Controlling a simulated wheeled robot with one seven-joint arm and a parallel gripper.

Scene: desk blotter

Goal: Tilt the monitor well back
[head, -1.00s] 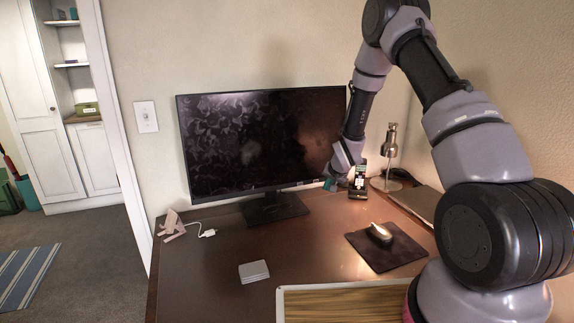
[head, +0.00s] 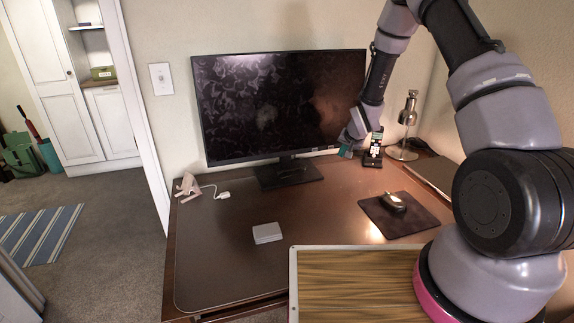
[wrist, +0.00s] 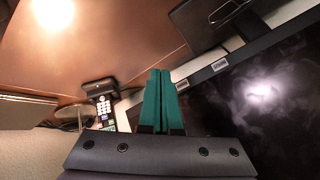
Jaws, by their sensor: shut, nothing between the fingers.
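The monitor (head: 282,105) is a wide black screen on a dark stand (head: 288,173) at the back of the desk, close to the wall. It looks close to upright in the head view. In the wrist view its screen (wrist: 262,100) fills the right side, with the bezel running diagonally. My gripper (head: 346,151) is at the monitor's lower right corner. Its teal fingers (wrist: 160,98) are together and empty, with the tips by the lower bezel. Whether they touch the monitor I cannot tell.
A phone on a stand (head: 374,150) and a metal lamp (head: 406,125) stand right of my gripper. A mouse (head: 392,202) lies on a dark pad (head: 400,218). A grey square stack (head: 266,233) and a pale holder with cable (head: 188,188) lie left.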

